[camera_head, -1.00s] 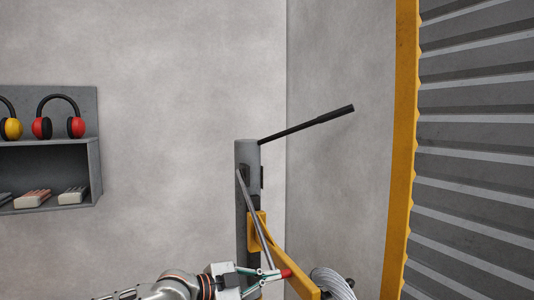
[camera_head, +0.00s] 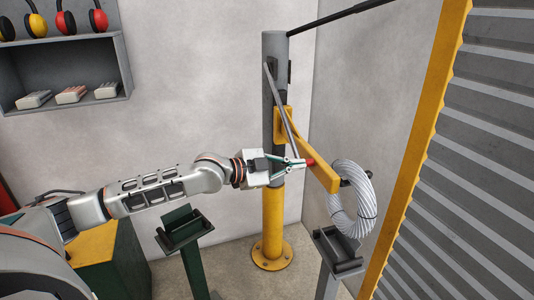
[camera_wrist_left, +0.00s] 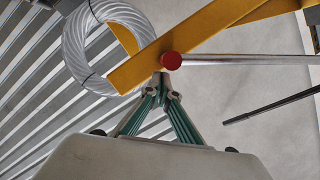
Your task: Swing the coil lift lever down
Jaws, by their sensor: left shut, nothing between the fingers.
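A grey column (camera_head: 272,50) on a yellow base carries a black lever (camera_head: 340,16) at its top. The lever slopes up to the right, its far end at the frame's top edge. A thin silver rod (camera_head: 281,108) runs down from the column to a yellow arm (camera_head: 322,170), with a red knob (camera_head: 310,162) there. My left gripper (camera_head: 301,163) is shut and empty, its tips close by the knob, well below the black lever. In the left wrist view, the fingertips (camera_wrist_left: 165,82) sit just below the knob (camera_wrist_left: 171,60); contact is unclear. The black lever (camera_wrist_left: 270,106) is off to the right.
A wire coil (camera_head: 353,199) hangs at the yellow arm's end, above a grey stand (camera_head: 338,252). A dark green stand (camera_head: 184,228) is below my left arm. A wall shelf (camera_head: 125,68) is at upper left. A ribbed panel with a yellow edge (camera_head: 424,140) is at right.

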